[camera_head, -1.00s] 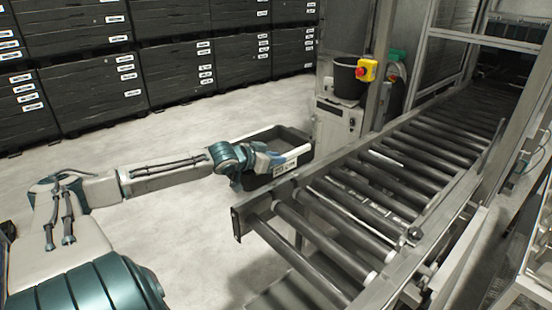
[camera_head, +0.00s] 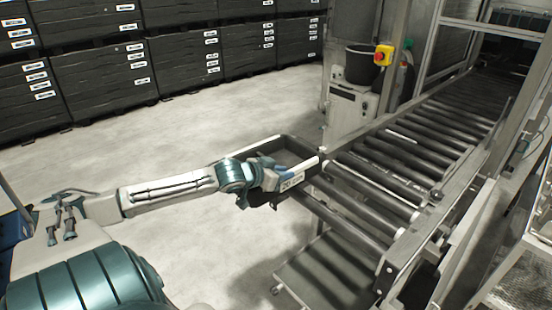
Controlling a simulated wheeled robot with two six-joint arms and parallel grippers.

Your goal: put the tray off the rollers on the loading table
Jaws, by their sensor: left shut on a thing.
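The dark grey tray (camera_head: 306,151) has a pale label on its near side. It is beyond the left end of the roller conveyor (camera_head: 400,165), close to the conveyor's end plate; I cannot tell whether they touch. My left gripper (camera_head: 275,178) is shut on the near rim of the tray and partly hides it. The tray looks clear of the floor. My right gripper is out of view. I cannot make out a loading table with certainty.
A low dark platform on castors (camera_head: 325,270) is under the conveyor's near end. Black crates (camera_head: 105,92) line the back. Bare floor lies around my left arm.

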